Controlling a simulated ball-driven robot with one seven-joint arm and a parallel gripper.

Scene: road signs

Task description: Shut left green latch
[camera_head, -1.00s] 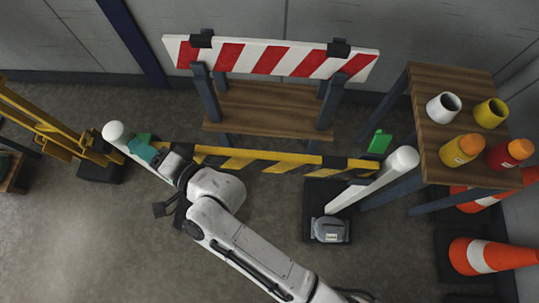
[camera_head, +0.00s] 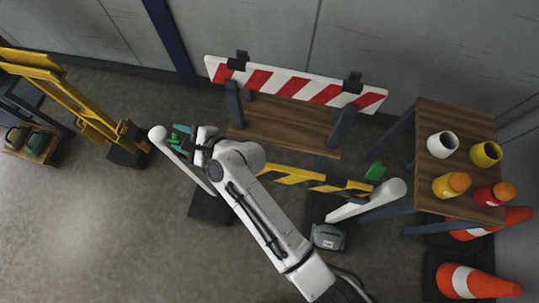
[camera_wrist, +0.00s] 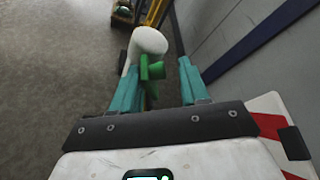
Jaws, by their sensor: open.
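The left green latch (camera_head: 175,138) sits by the top of the left white post (camera_head: 157,133). In the wrist view the latch (camera_wrist: 152,70) lies between the two teal fingers, in front of the rounded white post top (camera_wrist: 149,40). My gripper (camera_head: 180,139) is open around the latch; gaps show beside it in the wrist view (camera_wrist: 157,72). Whether a finger touches it, I cannot tell. The yellow-black striped bar (camera_head: 313,180) runs rightward from behind my arm; its left end is hidden. A right green latch (camera_head: 375,171) stands up near the right white post (camera_head: 375,198).
A wooden shelf (camera_head: 285,124) with a red-white board (camera_head: 300,84) stands behind the bar. A table (camera_head: 430,175) with cups and bottles is at right, beside orange cones (camera_head: 480,282). A yellow barrier (camera_head: 75,100) stands at left. The floor at lower left is clear.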

